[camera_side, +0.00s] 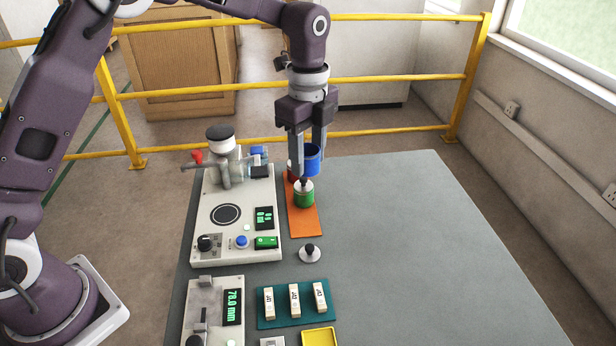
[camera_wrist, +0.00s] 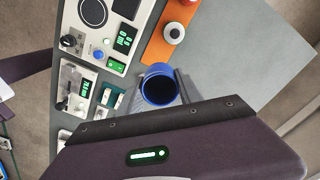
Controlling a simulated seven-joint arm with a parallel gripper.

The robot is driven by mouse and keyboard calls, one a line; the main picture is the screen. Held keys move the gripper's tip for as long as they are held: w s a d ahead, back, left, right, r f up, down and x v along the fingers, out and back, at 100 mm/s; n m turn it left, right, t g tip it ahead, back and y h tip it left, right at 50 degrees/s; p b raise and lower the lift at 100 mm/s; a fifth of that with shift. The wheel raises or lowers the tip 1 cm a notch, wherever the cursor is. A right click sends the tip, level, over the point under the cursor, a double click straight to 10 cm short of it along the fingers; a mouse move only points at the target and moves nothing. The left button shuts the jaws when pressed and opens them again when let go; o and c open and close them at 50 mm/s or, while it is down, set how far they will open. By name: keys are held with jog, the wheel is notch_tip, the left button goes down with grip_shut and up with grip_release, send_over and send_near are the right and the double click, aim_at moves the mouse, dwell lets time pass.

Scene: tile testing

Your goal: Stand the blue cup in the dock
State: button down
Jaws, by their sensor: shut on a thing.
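The blue cup (camera_side: 312,158) is held upright between the fingers of my gripper (camera_side: 307,158), which is shut on it. In the side view it appears above the far part of the orange mat, with one finger partly in front of it. In the wrist view the blue cup (camera_wrist: 159,88) shows its open, empty-looking mouth, close to the camera. I cannot tell for certain which part is the dock; a white tester (camera_side: 238,235) with a dark ringed circle (camera_side: 225,214) on its deck stands left of the cup.
On the orange mat (camera_side: 306,228) stand a green container (camera_side: 304,196) with a black knob and a red one (camera_side: 291,172), partly hidden. A small knobbed weight (camera_side: 310,253), a teal tray (camera_side: 266,320) of labelled tiles and a yellow tray (camera_side: 319,339) are nearer. The table's right side is clear.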

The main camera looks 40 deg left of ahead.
jog(key=s+a, duration=0.5)
jog(key=a, duration=0.4)
send_over(225, 215)
notch_tip(225, 215, down, 5)
jog(key=shift+n, duration=0.4)
jog(key=shift+w+f, duration=0.1)
jog(key=shift+f, duration=3.35)
jog(key=shift+f, duration=0.25)
jog(key=shift+c, duration=1.5)
grip_release()
jog(key=shift+r, duration=3)
